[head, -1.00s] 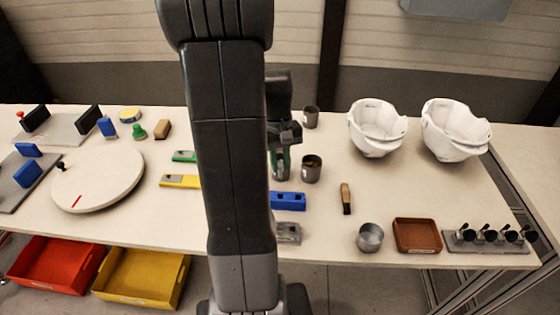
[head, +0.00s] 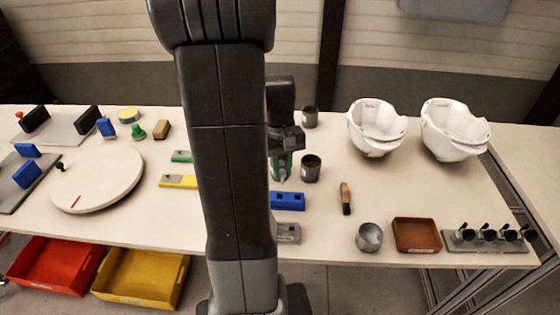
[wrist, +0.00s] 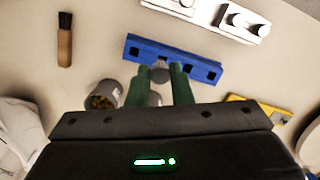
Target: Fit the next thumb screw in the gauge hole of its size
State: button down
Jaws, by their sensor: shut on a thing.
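My gripper (head: 282,176) hangs over the table behind the blue gauge block (head: 288,201), partly hidden by my arm. In the wrist view my green fingers (wrist: 168,76) are shut on a small grey thumb screw (wrist: 160,72), whose end shows between the fingertips. The screw appears in front of the middle of the blue gauge block (wrist: 172,60), which has dark holes along it. I cannot tell whether the screw touches the block. A cup (head: 310,168) with small brownish pieces in it stands right of my gripper and also shows in the wrist view (wrist: 103,95).
A brush (head: 346,198), metal cup (head: 369,237), brown tray (head: 416,235) and white shells (head: 376,127) are to the right.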

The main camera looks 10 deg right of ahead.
jog(key=s+f+b, duration=0.4)
jog(key=s+f, duration=0.1)
jog(key=s, duration=0.4)
jog(key=shift+s+d+f, duration=0.15)
jog(key=shift+d+f, duration=0.25)
jog(key=shift+f, duration=0.1)
dwell(0.5)
jog(key=shift+f+b, duration=0.5)
jog(key=shift+b, duration=0.15)
jog(key=shift+f+b, duration=1.45)
jog(key=shift+f, duration=0.65)
dwell(1.5)
jog(key=c, duration=1.2)
grip_release()
